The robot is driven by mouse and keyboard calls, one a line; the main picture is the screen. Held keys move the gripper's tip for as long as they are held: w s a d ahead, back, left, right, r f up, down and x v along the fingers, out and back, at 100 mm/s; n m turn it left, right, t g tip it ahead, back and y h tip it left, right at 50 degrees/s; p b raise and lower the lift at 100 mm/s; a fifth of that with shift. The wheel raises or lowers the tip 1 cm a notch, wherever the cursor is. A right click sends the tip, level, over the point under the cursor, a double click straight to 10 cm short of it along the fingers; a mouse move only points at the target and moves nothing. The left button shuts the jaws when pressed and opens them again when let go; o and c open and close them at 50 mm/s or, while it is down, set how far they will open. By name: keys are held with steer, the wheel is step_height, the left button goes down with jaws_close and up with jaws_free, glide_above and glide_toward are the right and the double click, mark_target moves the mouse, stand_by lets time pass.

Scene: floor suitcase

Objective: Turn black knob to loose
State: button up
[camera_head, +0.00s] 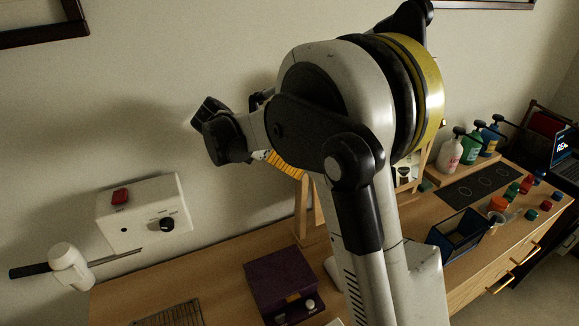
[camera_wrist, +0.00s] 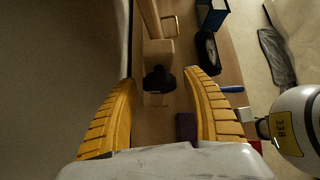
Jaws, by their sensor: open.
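A black knob (camera_head: 167,224) sits on the front of a white wall box (camera_head: 140,207), at lower left in the head view. Small markings around it are too small to read. My gripper (camera_head: 285,164) is mostly hidden behind my arm, with a bit of yellow finger showing, right of and above the box. In the wrist view my gripper (camera_wrist: 158,78) is open, its two yellow ribbed fingers wide apart with nothing held. A dark rounded part (camera_wrist: 160,79) by a wooden post appears between the fingers, below them; I cannot tell what it is. The box is not recognisable in the wrist view.
A red switch (camera_head: 120,196) is on the white box. A white cylinder on a dark rod (camera_head: 70,268) is at its lower left. A purple box (camera_head: 281,283), blue tray (camera_head: 462,236), pump bottles (camera_head: 472,141) and several coloured caps stand on the wooden bench.

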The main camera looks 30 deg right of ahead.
steer(key=shift+a, duration=0.1)
steer(key=v, duration=1.2)
steer(key=s+a+f+m+t+y+b, duration=0.1)
steer(key=s+f+m+t+y+b, duration=0.3)
steer(key=s+f+m, duration=0.4)
steer(key=s+a+f+m+t+y+b, duration=0.1)
steer(key=s+f+m+t+y+b, duration=0.3)
steer(key=s+f+m, duration=0.5)
steer(key=s+m+y+b, duration=0.1)
steer(key=s+m+b, duration=0.1)
steer(key=s, duration=0.4)
steer(key=shift+s+f+m, duration=0.25)
steer(key=shift+m, duration=0.05)
